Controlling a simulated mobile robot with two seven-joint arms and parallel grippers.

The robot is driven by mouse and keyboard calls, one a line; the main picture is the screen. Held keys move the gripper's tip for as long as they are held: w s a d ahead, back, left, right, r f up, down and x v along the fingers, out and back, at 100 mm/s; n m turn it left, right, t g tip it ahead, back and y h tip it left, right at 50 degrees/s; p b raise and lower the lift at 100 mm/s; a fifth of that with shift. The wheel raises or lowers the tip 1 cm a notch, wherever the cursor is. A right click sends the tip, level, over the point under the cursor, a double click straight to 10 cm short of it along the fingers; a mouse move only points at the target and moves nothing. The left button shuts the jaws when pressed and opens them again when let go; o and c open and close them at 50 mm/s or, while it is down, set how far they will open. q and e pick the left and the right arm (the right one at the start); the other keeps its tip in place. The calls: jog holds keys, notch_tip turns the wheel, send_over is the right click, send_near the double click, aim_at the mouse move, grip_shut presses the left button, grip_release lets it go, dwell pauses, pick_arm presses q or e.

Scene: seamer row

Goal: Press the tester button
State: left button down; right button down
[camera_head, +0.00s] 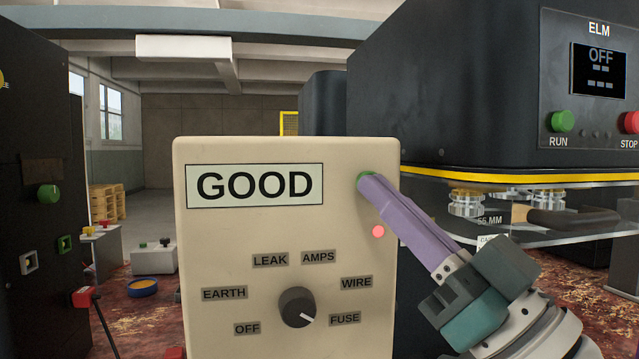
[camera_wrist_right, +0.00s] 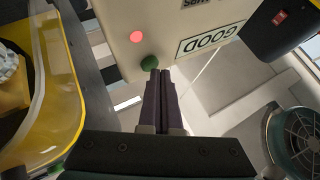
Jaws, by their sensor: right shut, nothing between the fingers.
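The tester (camera_head: 290,230) is a cream box in the middle of the head view. Its display (camera_head: 255,186) reads GOOD. Its green button (camera_head: 364,179) is at the upper right of the face, largely covered by my right gripper. A lit red lamp (camera_head: 378,232) is below it. A dark knob (camera_head: 297,307) points toward FUSE. My right gripper (camera_head: 370,186) is shut and empty, with its purple fingertips at the button. In the right wrist view, the fingertips (camera_wrist_right: 160,74) are right by the green button (camera_wrist_right: 149,62); whether it is pressed in cannot be told. My left gripper is not in view.
A dark ELM machine (camera_head: 450,90) with a green RUN button (camera_head: 562,121), a red STOP button (camera_head: 631,122) and a clear guard stands close on the right. A dark cabinet (camera_head: 40,120) stands at the left. A pallet stack (camera_head: 107,203) is far behind.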

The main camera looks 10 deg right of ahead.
jog(key=shift+w, duration=0.25)
jog(key=shift+s, duration=0.1)
dwell(0.5)
jog(key=shift+s+p, duration=0.45)
jog(key=shift+s, duration=0.3)
jog(key=s+p, duration=0.2)
jog(key=s, duration=0.3)
jog(key=shift+d+p, duration=0.1)
jog(key=shift+p, duration=0.25)
